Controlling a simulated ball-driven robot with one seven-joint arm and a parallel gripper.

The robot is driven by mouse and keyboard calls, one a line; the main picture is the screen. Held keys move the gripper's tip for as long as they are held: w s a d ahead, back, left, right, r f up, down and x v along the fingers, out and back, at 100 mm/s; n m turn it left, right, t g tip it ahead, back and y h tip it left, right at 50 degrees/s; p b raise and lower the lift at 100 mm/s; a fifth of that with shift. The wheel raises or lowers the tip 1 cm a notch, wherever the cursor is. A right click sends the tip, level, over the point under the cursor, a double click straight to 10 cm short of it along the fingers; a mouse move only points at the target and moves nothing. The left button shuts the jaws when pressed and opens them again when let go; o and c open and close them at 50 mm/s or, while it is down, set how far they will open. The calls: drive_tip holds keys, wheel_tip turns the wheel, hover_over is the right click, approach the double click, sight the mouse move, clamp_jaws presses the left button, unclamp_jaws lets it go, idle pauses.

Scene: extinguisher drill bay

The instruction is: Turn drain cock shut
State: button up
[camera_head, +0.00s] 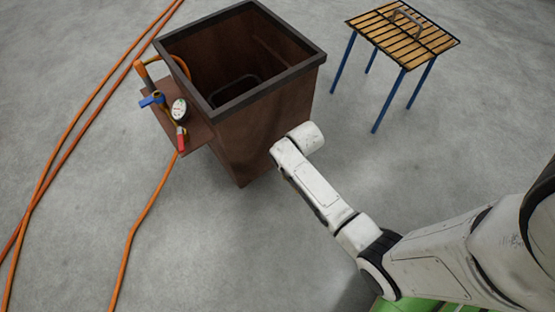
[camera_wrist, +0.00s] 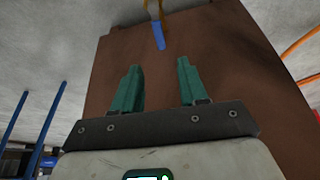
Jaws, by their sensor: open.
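A brown open-topped tank (camera_head: 285,110) with a dark rim stands on the floor. Its brown wall also fills the middle of the wrist view (camera_wrist: 215,65). In the wrist view, a blue lever (camera_wrist: 158,35) hangs from a brass-coloured fitting at the top. My gripper (camera_wrist: 160,75) is open and empty, with two green fingers apart and the lever beyond their tips, not between them. In the head view, my wrist is beside the tank's right side and my fingers are hidden. A blue handle (camera_head: 152,100) shows on the tank's left shelf; I cannot tell whether it is the same lever.
The side shelf (camera_head: 196,130) also carries a white gauge (camera_head: 179,109) and a red handle (camera_head: 181,140). Orange hoses (camera_head: 72,125) lie on the floor at left. A slatted table (camera_head: 385,38) with blue legs stands at back right. Grey floor between is clear.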

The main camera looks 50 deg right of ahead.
drive_tip(key=b+x, duration=0.5)
drive_tip(key=x, duration=0.5)
drive_tip(key=shift+b, duration=0.4)
drive_tip(key=shift+c, duration=0.4)
clamp_jaws()
